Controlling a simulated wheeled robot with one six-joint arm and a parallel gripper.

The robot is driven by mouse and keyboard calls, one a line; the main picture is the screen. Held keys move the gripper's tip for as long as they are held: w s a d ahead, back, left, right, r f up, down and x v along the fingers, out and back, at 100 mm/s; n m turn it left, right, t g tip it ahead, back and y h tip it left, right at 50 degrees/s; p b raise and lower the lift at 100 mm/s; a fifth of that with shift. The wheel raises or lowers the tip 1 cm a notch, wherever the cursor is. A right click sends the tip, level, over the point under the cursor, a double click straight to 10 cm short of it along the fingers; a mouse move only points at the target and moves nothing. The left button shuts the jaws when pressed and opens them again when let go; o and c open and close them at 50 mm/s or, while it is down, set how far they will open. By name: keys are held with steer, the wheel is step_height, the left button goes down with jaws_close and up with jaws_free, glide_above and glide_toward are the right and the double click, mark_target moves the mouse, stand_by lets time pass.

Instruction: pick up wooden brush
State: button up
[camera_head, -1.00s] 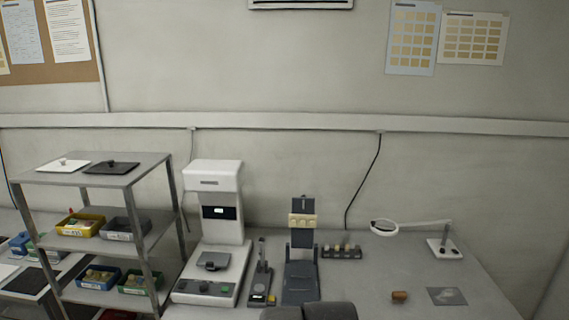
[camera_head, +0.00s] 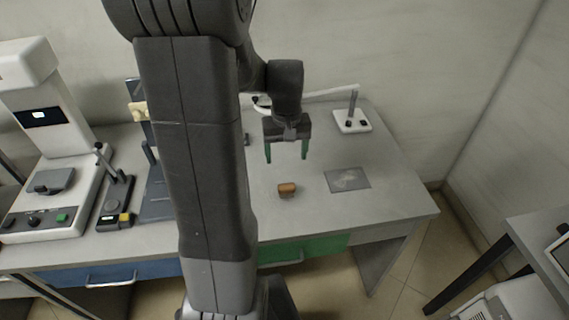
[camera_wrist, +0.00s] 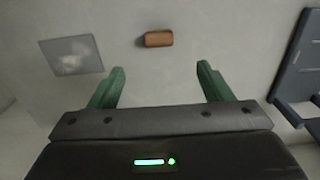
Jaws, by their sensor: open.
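The wooden brush (camera_head: 287,190) is a small brown block lying on the grey table, left of a grey square mat. It also shows in the wrist view (camera_wrist: 158,39), beyond the fingertips and between their lines. My gripper (camera_head: 287,157) has green fingers and is open and empty. It hangs pointing down above the table, over and behind the brush, not touching it. In the wrist view both fingers (camera_wrist: 160,72) are spread wide with bare table between them.
The grey square mat (camera_head: 347,180) lies right of the brush. A white lamp base (camera_head: 351,121) stands at the back right. A white instrument (camera_head: 50,120) and a small black stand (camera_head: 115,200) are at the left. The table front around the brush is clear.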

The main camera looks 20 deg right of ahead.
mark_target(286, 184)
steer(key=f, duration=1.4)
steer(key=shift+w+d+p, duration=0.15)
steer(key=shift+w+p, duration=0.1)
steer(key=shift+p, duration=0.15)
steer(key=c, duration=1.1)
steer(key=shift+c, duration=0.2)
step_height(286, 184, up, 10)
